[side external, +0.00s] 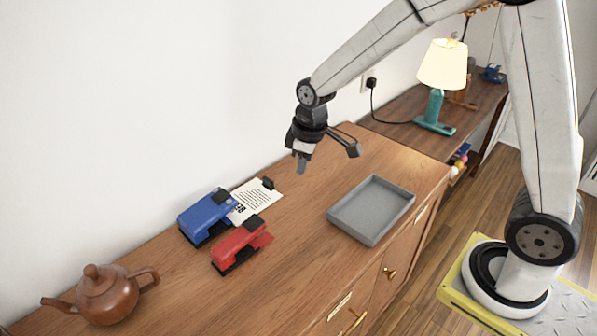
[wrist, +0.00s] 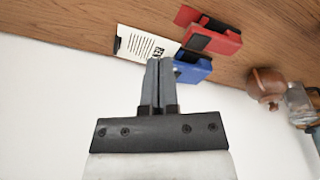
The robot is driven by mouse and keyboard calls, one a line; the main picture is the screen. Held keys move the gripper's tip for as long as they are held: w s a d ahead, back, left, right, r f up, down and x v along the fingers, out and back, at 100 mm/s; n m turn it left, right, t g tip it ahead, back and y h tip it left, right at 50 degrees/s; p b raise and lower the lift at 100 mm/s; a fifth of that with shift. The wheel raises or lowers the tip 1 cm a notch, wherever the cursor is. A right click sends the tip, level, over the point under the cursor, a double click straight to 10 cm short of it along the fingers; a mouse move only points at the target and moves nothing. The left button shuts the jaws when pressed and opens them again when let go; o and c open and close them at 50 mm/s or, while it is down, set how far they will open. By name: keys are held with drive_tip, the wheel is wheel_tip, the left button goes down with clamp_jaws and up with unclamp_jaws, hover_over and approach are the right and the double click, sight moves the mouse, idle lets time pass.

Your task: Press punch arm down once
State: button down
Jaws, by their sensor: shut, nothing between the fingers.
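Two desk devices lie on the wooden cabinet top: a blue one (side external: 205,213) with a black patch on top and a red one (side external: 238,243) in front of it. I cannot tell for sure which is the punch. A printed white sheet (side external: 258,200) with a black clip at its far end reaches the blue device's right side. My gripper (side external: 301,165) is shut and empty, in the air above and to the right of both devices. In the wrist view my closed fingers (wrist: 158,85) overlap the view of the sheet (wrist: 138,45), beside the blue device (wrist: 193,69); the red one (wrist: 212,37) is beyond.
A grey tray (side external: 341,222) stands to the right on the cabinet top (side external: 300,265). A brown teapot (side external: 105,295) stands at the left front. A lit lamp (side external: 436,105) stands on a desk behind. The white wall (side external: 140,110) runs close behind the blue device.

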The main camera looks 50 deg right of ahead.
drive_tip(key=w+a+f+n, duration=0.1)
drive_tip(key=w+a+n, duration=0.35)
drive_tip(key=w, duration=0.65)
drive_tip(key=n+g, duration=0.2)
drive_tip(key=n, duration=0.6)
approach(222, 194)
drive_tip(key=shift+s+d+y, duration=0.15)
drive_tip(key=shift+d+y, duration=0.15)
drive_tip(key=shift+y, duration=0.1)
drive_tip(key=shift+f, duration=0.25)
drive_tip(key=shift+a+f, duration=0.2)
drive_tip(key=shift+f, duration=1.45)
drive_tip(key=shift+a+f, duration=0.15)
drive_tip(key=shift+f, duration=1.5)
drive_tip(key=shift+f, duration=0.1)
